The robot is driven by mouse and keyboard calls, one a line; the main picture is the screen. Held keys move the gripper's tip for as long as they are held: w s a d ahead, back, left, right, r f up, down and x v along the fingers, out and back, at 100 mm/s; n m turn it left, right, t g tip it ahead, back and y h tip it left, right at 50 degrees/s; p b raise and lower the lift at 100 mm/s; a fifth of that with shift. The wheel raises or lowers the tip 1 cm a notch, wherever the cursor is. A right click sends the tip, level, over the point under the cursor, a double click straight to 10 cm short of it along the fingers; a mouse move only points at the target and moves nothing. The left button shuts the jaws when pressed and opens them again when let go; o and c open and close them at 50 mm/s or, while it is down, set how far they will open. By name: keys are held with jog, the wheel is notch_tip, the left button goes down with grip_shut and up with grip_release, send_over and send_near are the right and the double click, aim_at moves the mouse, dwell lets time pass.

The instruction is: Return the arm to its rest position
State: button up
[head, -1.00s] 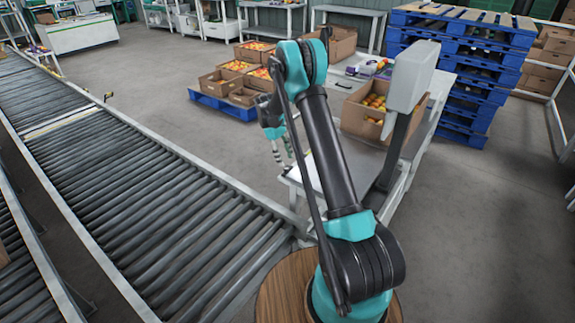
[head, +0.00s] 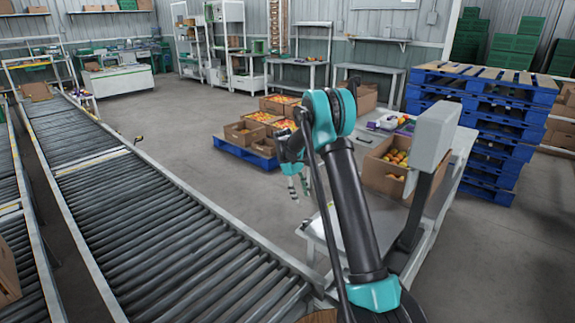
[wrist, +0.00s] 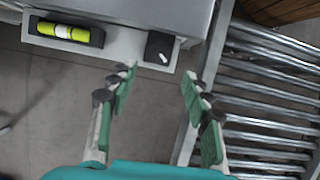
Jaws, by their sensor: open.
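My gripper (head: 298,187) hangs from my folded arm in the head view, between the roller conveyor and the grey table. In the wrist view my gripper (wrist: 157,100) is open, with its two green-padded fingers spread and nothing between them. Below the fingers are bare floor, the edge of a grey table and the conveyor's rollers. The fingers look clear of these surfaces.
The roller conveyor (head: 150,215) runs along the left. A blue pallet (head: 245,154) with tomato boxes stands behind. Stacked blue pallets (head: 480,120) stand at right. Open floor (head: 190,130) lies between.

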jog(key=s+d+r+m+t+y, duration=0.1)
jog(key=s+d+r+m+t, duration=0.3)
jog(key=s, duration=0.6)
jog(key=s+d+r+m+y, duration=0.1)
jog(key=s+d+r, duration=0.1)
jog(key=s+r, duration=0.5)
jog(key=s+f+m+t, duration=0.1)
jog(key=s+f+m, duration=0.1)
jog(key=s, duration=0.9)
jog(key=s+d+f+m+t+y, duration=0.1)
jog(key=s+f, duration=0.3)
jog(key=s, duration=0.7)
jog(key=shift+s+m+t, duration=0.4)
jog(key=shift+m+t, duration=0.1)
jog(key=shift+m, duration=0.1)
jog(key=shift+o, duration=0.3)
jog(key=shift+d, duration=0.1)
